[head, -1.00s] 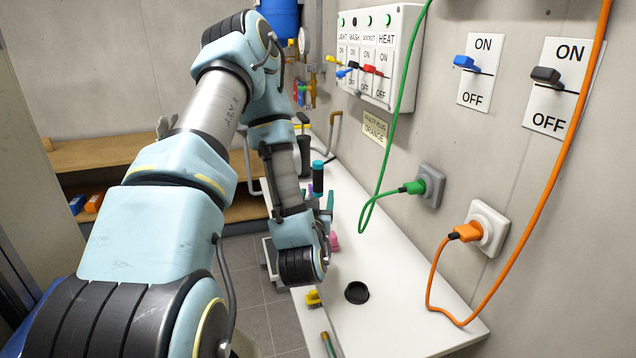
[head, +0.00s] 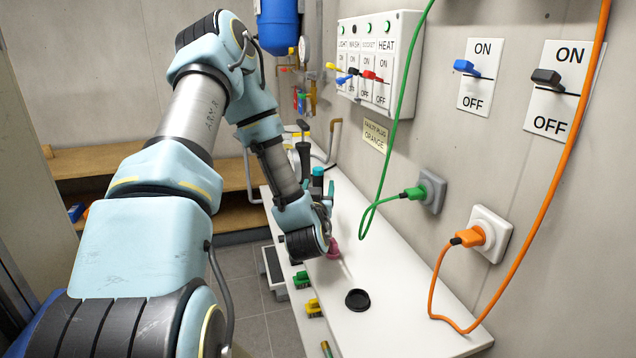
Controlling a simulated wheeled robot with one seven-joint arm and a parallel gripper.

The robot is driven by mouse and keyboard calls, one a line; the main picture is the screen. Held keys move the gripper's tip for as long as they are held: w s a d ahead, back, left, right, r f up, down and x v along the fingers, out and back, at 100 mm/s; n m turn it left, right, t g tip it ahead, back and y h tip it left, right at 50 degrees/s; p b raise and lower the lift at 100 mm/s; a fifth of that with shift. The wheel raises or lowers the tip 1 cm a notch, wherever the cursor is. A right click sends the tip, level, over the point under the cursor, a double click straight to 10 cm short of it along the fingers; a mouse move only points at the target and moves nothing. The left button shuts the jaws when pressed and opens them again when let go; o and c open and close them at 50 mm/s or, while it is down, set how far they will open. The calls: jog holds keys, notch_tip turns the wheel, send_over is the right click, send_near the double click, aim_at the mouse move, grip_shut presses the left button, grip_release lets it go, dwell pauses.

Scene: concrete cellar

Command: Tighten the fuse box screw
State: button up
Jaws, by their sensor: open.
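The fuse box (head: 408,62) is a white box high on the right wall. It has several labelled ON/OFF switches, with yellow, blue, black and red levers, and green lights above. I cannot make out the loose screw on it. My gripper (head: 326,203) is low over the white bench, below and left of the fuse box and well apart from it. It is mostly hidden behind my wrist; only teal finger parts show, open, and I see nothing held. A pink object (head: 333,250) lies on the bench just past my wrist; I cannot tell whether it is a tool.
The white bench (head: 405,325) runs along the wall, with a black round lid (head: 357,299) on it. A green cable (head: 399,110) and an orange cable (head: 573,120) hang before the wall.

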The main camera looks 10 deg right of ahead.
jog(key=shift+p+x, duration=0.3)
jog(key=shift+x, duration=0.95)
grip_shut()
